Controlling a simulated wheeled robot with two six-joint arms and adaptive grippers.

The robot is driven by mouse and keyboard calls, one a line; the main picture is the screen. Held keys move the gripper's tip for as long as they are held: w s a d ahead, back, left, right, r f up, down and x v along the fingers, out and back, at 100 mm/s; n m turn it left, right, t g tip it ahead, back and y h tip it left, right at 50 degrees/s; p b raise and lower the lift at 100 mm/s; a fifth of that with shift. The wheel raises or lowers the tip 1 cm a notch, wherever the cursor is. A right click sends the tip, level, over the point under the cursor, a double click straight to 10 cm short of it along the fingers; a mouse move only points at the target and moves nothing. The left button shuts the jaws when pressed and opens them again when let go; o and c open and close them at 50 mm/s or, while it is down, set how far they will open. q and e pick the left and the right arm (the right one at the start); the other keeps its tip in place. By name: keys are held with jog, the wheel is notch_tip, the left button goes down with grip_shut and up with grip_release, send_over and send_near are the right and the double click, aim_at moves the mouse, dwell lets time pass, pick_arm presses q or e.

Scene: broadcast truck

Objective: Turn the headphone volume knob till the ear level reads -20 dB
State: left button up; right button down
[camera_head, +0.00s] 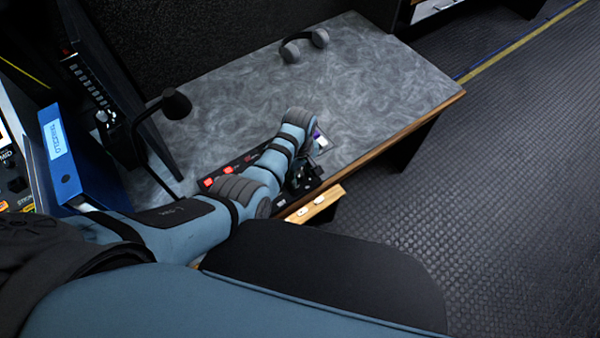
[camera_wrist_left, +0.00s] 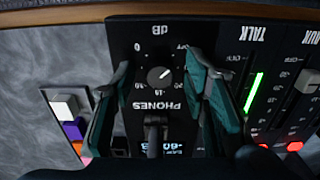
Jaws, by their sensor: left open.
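The headphone volume knob (camera_wrist_left: 160,76) is a small dark round knob with a pale pointer mark. It sits on a black panel (camera_wrist_left: 148,40) marked PHONES and dB, upside down in the left wrist view. My left gripper (camera_wrist_left: 160,64) is open, with one teal finger on each side of the knob and visible gaps between. In the head view the left gripper (camera_head: 303,178) is over the desk's front edge, and the knob is hidden there. The lit ear level display (camera_wrist_left: 162,148) is partly covered; its digits look like -60 but are hard to read. My right gripper is not in view.
TALK and AUX fader strips with a green bar (camera_wrist_left: 253,92) lie right of the knob. On the grey desk (camera_head: 370,90) are headphones (camera_head: 304,44); a blue binder (camera_head: 70,155) stands at left. The desk's right side is clear.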

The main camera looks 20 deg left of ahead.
pick_arm(q)
jog(key=shift+r, duration=0.1)
jog(key=shift+c, duration=0.6)
grip_shut()
jog(key=shift+m+p, duration=0.75)
jog(key=shift+m, duration=0.55)
jog(key=shift+m+p, duration=0.4)
jog(key=shift+m, duration=1.2)
jog(key=shift+o, duration=0.6)
grip_release()
